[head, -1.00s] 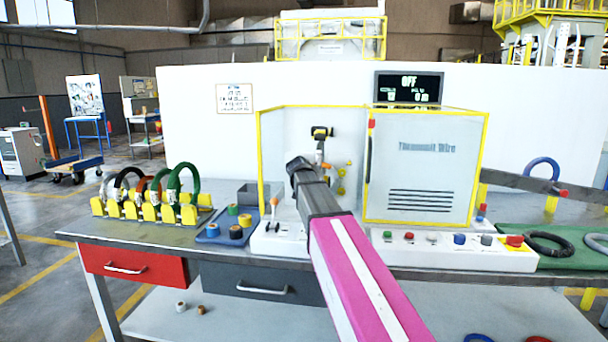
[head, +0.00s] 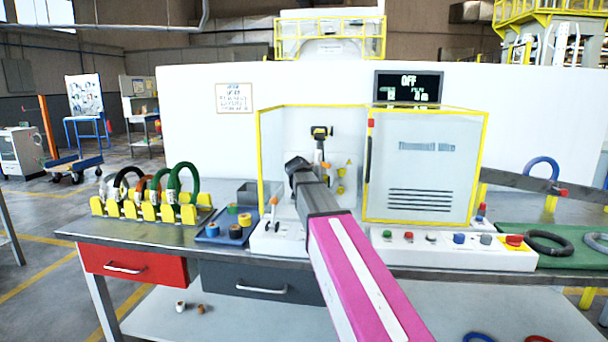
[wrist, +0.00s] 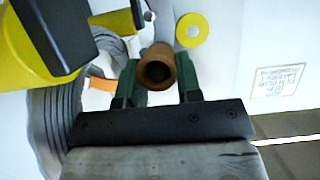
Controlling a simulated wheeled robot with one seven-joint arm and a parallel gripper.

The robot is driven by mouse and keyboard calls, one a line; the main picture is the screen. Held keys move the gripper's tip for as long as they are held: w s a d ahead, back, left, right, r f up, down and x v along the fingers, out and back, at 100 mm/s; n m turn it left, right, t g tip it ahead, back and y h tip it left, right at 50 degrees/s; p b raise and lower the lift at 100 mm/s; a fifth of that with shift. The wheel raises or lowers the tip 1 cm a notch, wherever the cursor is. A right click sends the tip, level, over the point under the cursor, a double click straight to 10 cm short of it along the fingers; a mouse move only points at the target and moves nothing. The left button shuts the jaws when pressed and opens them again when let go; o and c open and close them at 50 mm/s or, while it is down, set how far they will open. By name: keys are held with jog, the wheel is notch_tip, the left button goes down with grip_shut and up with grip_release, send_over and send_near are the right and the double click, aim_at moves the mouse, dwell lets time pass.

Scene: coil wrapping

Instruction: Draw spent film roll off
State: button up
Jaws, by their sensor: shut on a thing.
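The spent film roll is a brown, hollow core (wrist: 157,66), seen end-on in the wrist view. My gripper (wrist: 158,80) has its two green fingers on either side of the core and is shut on it. Whether the core is still on a holder behind it cannot be told. In the head view my arm reaches into the yellow-framed wrapping machine (head: 428,165), on its open left side. The gripper and the roll are hidden there behind my own arm.
A yellow disc (wrist: 192,30) is just beyond the core, and a grey coil (wrist: 62,110) is at left. The blue tray (head: 210,238) with small rolls and the coil rack (head: 150,212) stand left of the machine. A button panel (head: 455,250) is at right.

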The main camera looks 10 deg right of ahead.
jog(key=s+a, duration=0.1)
jog(key=s, duration=0.4)
jog(key=shift+s+a, duration=0.4)
dwell(0.9)
